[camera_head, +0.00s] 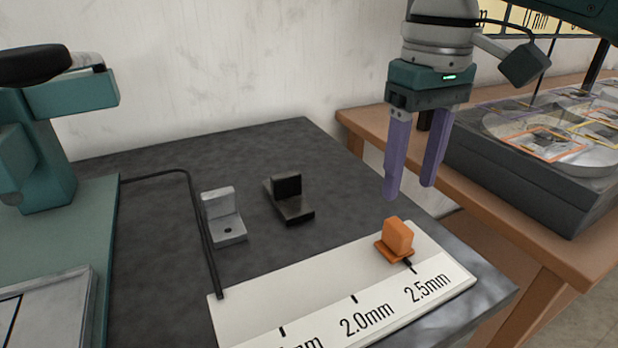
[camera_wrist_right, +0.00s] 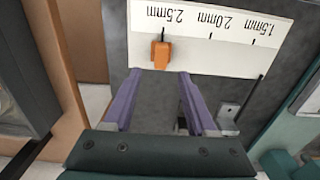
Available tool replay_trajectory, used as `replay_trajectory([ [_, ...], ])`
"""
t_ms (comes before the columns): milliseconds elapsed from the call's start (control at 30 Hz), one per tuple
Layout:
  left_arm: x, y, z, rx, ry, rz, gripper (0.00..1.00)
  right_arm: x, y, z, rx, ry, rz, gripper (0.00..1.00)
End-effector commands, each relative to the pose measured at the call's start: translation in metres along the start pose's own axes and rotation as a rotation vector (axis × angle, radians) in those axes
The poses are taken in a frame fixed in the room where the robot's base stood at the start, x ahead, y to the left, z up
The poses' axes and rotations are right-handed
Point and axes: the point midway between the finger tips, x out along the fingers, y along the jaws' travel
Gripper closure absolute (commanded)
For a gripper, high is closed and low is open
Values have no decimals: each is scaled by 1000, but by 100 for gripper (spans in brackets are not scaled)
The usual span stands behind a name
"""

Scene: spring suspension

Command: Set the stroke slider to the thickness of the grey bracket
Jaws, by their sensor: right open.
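The orange stroke slider (camera_head: 397,238) sits on the white scale plate (camera_head: 290,283), with its pointer at the 2.5mm mark. It also shows in the right wrist view (camera_wrist_right: 161,54), ahead of the fingertips. The grey bracket (camera_head: 223,217), a small L-shape with a hole, stands on the dark table. A black bracket (camera_head: 289,199) stands to its right. My right gripper (camera_head: 408,190) is open and empty, with purple fingers above and behind the slider, apart from it. In the right wrist view its fingers (camera_wrist_right: 158,88) are spread. My left gripper is not in view.
A teal machine (camera_head: 60,150) stands at the left. A thin black rod (camera_head: 196,215) bends down to the scale plate. A wooden table (camera_head: 400,125) at the right holds a dark box (camera_head: 530,180) with round trays. Dark tabletop around the brackets is clear.

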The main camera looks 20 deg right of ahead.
Motion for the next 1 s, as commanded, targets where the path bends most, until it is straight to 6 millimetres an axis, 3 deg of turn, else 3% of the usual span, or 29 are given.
replay_trajectory([
  [200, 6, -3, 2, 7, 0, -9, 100, 44, 0, 1, -1, -4, 2, 43],
  [400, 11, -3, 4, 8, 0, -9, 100, 74, 0, 1, -1, -2, 1, 43],
  [800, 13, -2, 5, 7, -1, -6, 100, 85, 0, 1, -3, 0, 2, 43],
  [1000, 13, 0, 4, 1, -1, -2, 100, 85, 0, 1, -3, 0, 2, 63],
])
